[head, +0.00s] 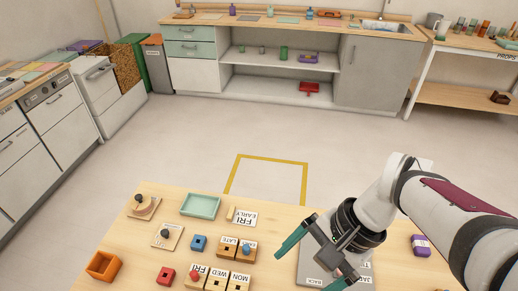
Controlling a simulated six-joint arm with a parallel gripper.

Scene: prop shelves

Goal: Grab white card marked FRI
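A white card marked FRI EARLY (244,218) stands on the wooden table, with a small wooden piece at its left edge. The lettering reads upside down from here. Another FRI label (199,269) is on a wooden block among blocks marked WED (217,275) and MON (239,279). My gripper (300,271) is at the right of the card and nearer to me, above a grey board. Its two teal fingers are spread apart with nothing seen between them. The gripper and arm hide part of the board.
A pale green tray (201,205) is just left of the card. A LATE block (228,246), a blue block (198,243), an orange box (103,266) and a red block (166,276) stand nearby. The grey board (311,268) lies under my gripper. A purple item (421,245) is at right.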

